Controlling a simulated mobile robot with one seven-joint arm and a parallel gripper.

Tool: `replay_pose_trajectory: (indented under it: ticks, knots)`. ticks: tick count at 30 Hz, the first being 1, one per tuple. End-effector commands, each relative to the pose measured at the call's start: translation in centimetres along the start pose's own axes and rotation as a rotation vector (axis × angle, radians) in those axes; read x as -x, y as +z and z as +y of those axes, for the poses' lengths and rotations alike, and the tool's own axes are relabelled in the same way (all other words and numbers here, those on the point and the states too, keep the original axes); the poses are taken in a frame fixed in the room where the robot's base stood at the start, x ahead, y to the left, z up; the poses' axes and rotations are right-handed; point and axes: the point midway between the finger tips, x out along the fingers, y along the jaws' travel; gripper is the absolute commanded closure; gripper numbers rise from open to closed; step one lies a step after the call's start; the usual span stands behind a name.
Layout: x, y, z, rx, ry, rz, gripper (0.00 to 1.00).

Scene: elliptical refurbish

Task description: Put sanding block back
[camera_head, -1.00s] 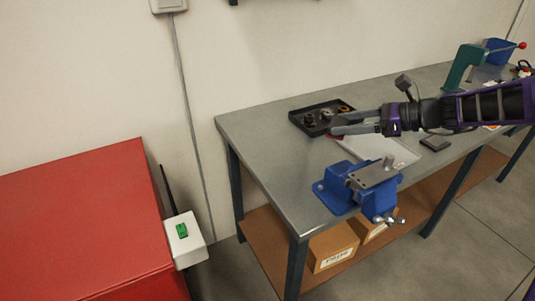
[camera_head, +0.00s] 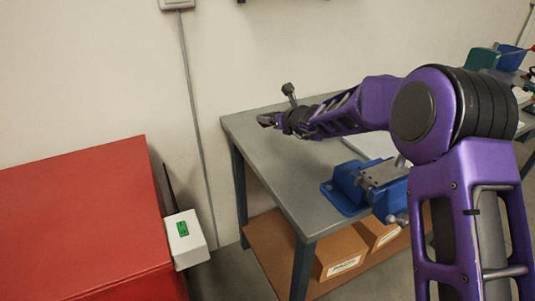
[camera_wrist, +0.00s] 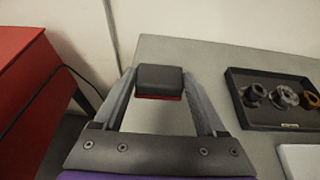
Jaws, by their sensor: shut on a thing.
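The sanding block (camera_wrist: 160,77), dark grey with a red underside, is held between the two fingers of my gripper (camera_wrist: 160,85) in the wrist view. My gripper (camera_head: 268,119) is over the left end of the metal workbench (camera_head: 255,135) in the head view, near its back left corner. There the block is too small and dark to tell from the fingers. Whether the block touches the bench top is not clear.
A black tray (camera_wrist: 262,117) with several ring-shaped parts lies right of my gripper in the wrist view. A blue vise (camera_head: 347,187) stands at the bench's front edge. A red cabinet (camera_head: 80,215) is to the left. The bench's left end looks clear.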

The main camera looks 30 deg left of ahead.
Motion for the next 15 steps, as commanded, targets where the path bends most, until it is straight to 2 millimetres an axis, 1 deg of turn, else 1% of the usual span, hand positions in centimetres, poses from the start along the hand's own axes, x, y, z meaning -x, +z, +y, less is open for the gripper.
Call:
replay_pose_trajectory:
  ticks: [1, 4, 10, 12, 15]
  knots:
    - [-0.2, -0.2, 0.4, -0.001, -0.003, 0.0, 0.89]
    - [-0.7, -0.8, 0.6, -0.005, -0.008, 0.001, 0.89]
    - [-2.1, -4.3, 0.7, -0.007, -0.009, 0.003, 0.89]
    - [-2.4, -5.2, 0.6, -0.007, -0.01, 0.001, 0.89]
    - [-2.8, -6.0, 0.6, -0.005, -0.011, 0.0, 0.89]
